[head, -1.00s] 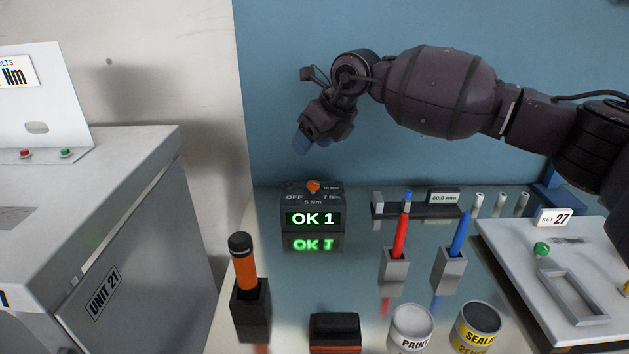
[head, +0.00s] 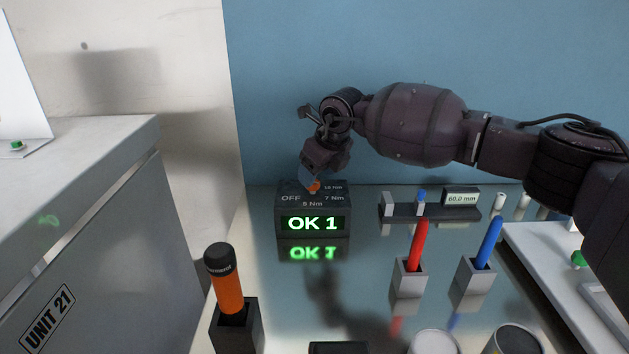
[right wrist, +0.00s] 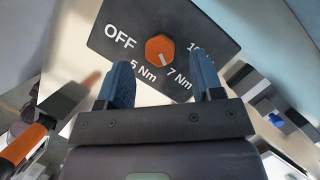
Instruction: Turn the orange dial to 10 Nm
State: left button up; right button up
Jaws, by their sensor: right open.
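The orange dial (head: 314,187) sits on top of the dark box (head: 287,208), whose screen reads OK 1. In the right wrist view the dial (right wrist: 159,48) is a hexagonal knob with labels OFF, 5 Nm, 7 Nm and a partly hidden 10 around it. A small pale mark on the knob appears to point down toward the 7 Nm side. My right gripper (head: 309,179) is just above the dial. In the wrist view its two blue fingers (right wrist: 160,83) are apart, with nothing between them, and the dial shows beyond their tips. My left gripper is out of view.
An orange-handled tool (head: 226,280) stands in a dark holder at the front left. Red (head: 418,243) and blue (head: 489,242) pens stand in grey holders to the right. A gauge reading 60.0 mm (head: 461,197) stands behind them. The blue wall (head: 420,50) is close behind the box.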

jog(key=shift+x, duration=1.3)
jog(key=c, duration=0.9)
